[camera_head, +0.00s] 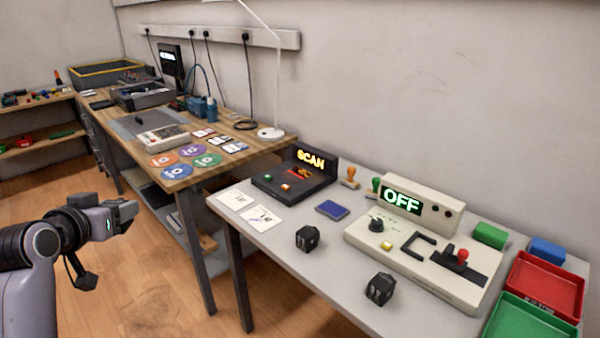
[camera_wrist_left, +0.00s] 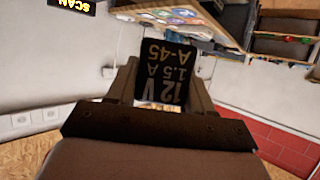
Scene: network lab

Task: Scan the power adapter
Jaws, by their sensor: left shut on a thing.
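My left gripper (camera_head: 120,222) is at the left in the head view, over the floor and away from the tables. In the left wrist view it is shut on a black power adapter (camera_wrist_left: 166,72) with the printing "12 V 1.5 A A-45", which reads upside down. The adapter is hard to make out in the head view. The dark scanner (camera_head: 291,185), with a lit yellow "SCAN" sign (camera_head: 311,158), stands at the far left end of the grey table. Its sign also shows in the left wrist view (camera_wrist_left: 75,6). My right gripper is not in view.
The grey table (camera_head: 290,262) holds two more black adapters (camera_head: 307,238) (camera_head: 380,289), a blue pad (camera_head: 332,209), cards and a tester (camera_head: 425,250) reading "OFF". Red (camera_head: 545,286) and green (camera_head: 525,318) trays are at right. A wooden bench (camera_head: 180,183) stands behind.

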